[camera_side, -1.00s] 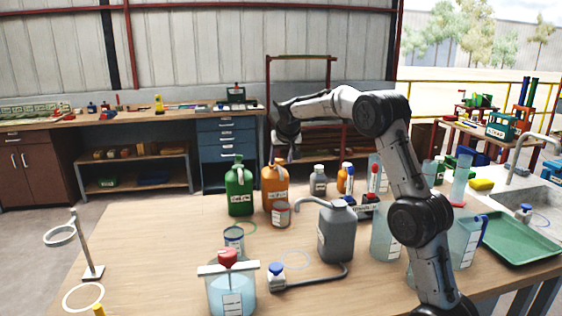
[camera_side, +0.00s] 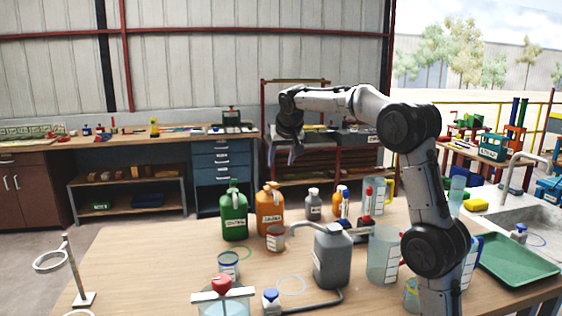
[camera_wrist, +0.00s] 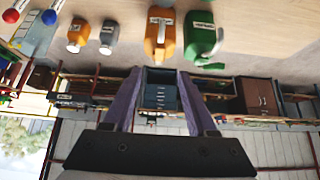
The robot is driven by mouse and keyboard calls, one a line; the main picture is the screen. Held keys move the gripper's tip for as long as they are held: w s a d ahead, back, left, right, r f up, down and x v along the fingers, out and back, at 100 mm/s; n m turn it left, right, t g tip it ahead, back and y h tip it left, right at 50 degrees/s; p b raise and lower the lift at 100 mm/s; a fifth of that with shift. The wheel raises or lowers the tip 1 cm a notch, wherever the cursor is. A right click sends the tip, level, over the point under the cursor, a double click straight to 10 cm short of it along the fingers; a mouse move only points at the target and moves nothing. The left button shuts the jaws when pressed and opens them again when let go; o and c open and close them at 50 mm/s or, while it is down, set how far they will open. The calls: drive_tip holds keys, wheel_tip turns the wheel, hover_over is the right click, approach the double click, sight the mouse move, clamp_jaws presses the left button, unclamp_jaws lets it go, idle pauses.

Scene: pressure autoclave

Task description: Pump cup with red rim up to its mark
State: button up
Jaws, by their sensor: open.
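The cup with the red rim (camera_side: 276,239) stands upright on the table in the side view, just in front of the orange jug. Its fill level is too small to tell. A grey canister (camera_side: 333,258) with a curved spout on top stands to its right. A hose runs from it to a blue-capped white fitting (camera_side: 271,301), perhaps its pump. My gripper (camera_side: 292,160) is high behind the jugs, open, empty and apart from everything. In the wrist view my gripper (camera_wrist: 160,73) shows two spread fingers with nothing between them; the cup is not visible there.
A green jug (camera_side: 233,215), orange jug (camera_side: 269,210) and small grey bottle (camera_side: 313,206) stand behind. A blue-rimmed cup (camera_side: 229,265) and a red-knobbed vessel (camera_side: 222,302) are in front. Clear jugs and a green tray (camera_side: 515,262) are right. The table's left side is mostly clear.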

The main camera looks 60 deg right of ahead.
drive_tip(key=shift+s, duration=0.2)
drive_tip(key=c, duration=0.4)
drive_tip(key=r, duration=0.3)
drive_tip(key=shift+w+d, duration=0.1)
drive_tip(key=shift+w, duration=0.1)
drive_tip(key=c, duration=0.5)
drive_tip(key=shift+w+d+r+g+y, duration=0.15)
drive_tip(key=shift+w+d+r, duration=0.25)
drive_tip(key=shift+r, duration=0.15)
drive_tip(key=shift+w+d+r+g+y, duration=0.15)
drive_tip(key=shift+w+d+r, duration=0.15)
drive_tip(key=shift+w+r, duration=0.15)
clamp_jaws()
hover_over(274, 183)
drive_tip(key=f, duration=1)
drive_tip(key=shift+s+a+f, duration=0.15)
drive_tip(key=shift+s+a, duration=0.1)
drive_tip(key=shift+s, duration=0.05)
drive_tip(key=shift+s+a+f, duration=0.15)
drive_tip(key=shift+a+f, duration=0.05)
drive_tip(key=shift+f, duration=0.6)
drive_tip(key=shift+s+a+f, duration=0.15)
drive_tip(key=shift+f, duration=0.6)
